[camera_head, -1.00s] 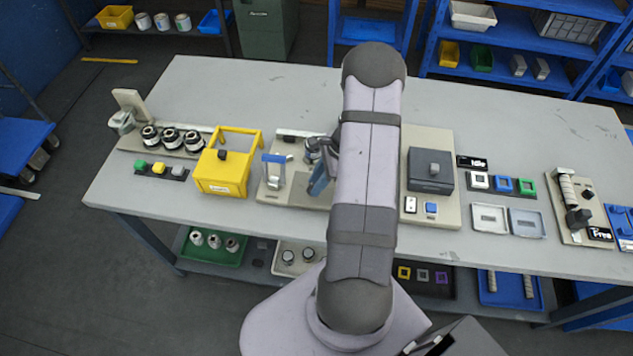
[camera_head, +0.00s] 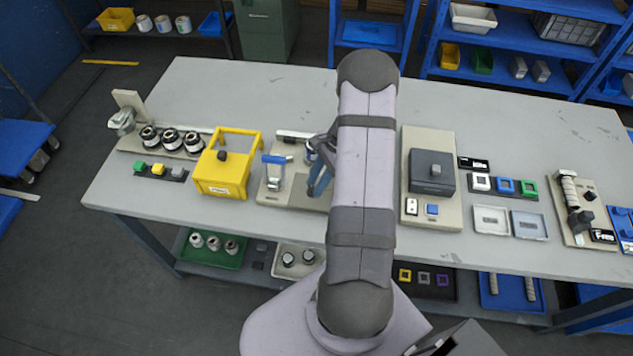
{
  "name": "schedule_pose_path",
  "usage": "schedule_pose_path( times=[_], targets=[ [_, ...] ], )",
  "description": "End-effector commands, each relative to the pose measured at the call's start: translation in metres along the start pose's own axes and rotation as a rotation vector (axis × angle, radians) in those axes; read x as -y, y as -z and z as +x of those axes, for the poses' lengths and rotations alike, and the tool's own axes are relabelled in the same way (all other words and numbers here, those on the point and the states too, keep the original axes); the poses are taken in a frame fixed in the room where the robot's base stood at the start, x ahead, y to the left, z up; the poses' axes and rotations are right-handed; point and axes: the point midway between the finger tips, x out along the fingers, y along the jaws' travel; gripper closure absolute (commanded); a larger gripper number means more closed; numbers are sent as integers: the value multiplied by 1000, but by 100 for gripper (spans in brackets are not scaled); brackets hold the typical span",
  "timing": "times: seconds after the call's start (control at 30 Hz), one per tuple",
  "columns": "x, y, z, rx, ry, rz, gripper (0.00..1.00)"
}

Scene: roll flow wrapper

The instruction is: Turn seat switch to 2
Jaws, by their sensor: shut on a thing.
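My gripper (camera_head: 321,168) is only partly visible, at the left side of my arm over the middle plate (camera_head: 268,198). Its dark body and blue-grey parts slant down towards the plate. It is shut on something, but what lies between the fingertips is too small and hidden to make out. I cannot identify the seat switch or read a position 2; my arm covers part of the plate. A blue-handled white fixture (camera_head: 275,172) stands on the same plate, left of my gripper.
A yellow open-framed box (camera_head: 222,188) stands to the left. A dark box with a knob (camera_head: 432,180) sits on a plate to the right. Small trays (camera_head: 490,220) and a fixture plate (camera_head: 580,225) lie farther right. The back of the table is clear.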

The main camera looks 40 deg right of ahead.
Motion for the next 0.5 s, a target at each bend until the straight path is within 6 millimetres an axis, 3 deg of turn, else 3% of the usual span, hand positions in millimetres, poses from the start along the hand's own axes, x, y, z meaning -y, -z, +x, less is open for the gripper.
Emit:
schedule_pose_path(
  times=[0.03, 0.1, 0.5],
  targets=[
    [0, 0, -1, -1, 2, 0, 70],
    [0, 0, -1, -1, 2, 0, 56],
    [1, 0, -4, 0, 2, 0, 56]
  ],
)
